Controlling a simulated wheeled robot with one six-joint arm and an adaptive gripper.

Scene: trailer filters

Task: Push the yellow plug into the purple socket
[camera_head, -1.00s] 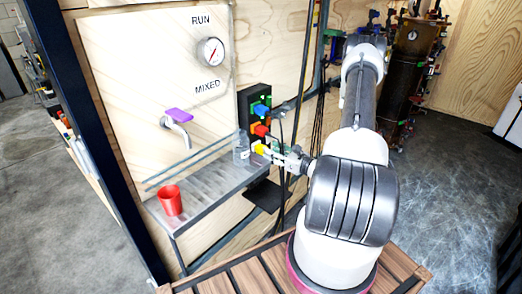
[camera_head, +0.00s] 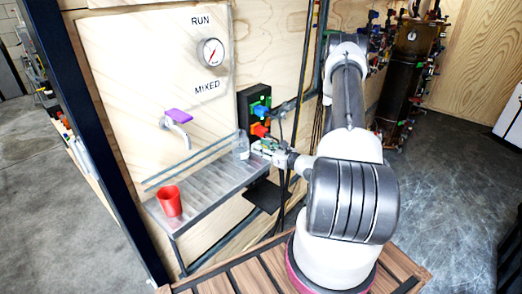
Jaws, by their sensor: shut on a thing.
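A black socket panel (camera_head: 252,101) is fixed to the wooden wall, with a blue plug (camera_head: 261,109) and a red plug (camera_head: 260,129) on its front. I cannot make out a purple socket on it. My gripper (camera_head: 262,147) is at the panel's lower end, just below the red plug. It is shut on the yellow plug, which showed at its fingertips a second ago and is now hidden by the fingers. I cannot tell whether the plug touches the panel.
A clear bottle (camera_head: 241,145) stands close left of my gripper on the grey metal shelf (camera_head: 205,187). A red cup (camera_head: 169,201) stands at the shelf's left. A tap with a purple handle (camera_head: 179,116) is above. Dark cables hang right of the panel.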

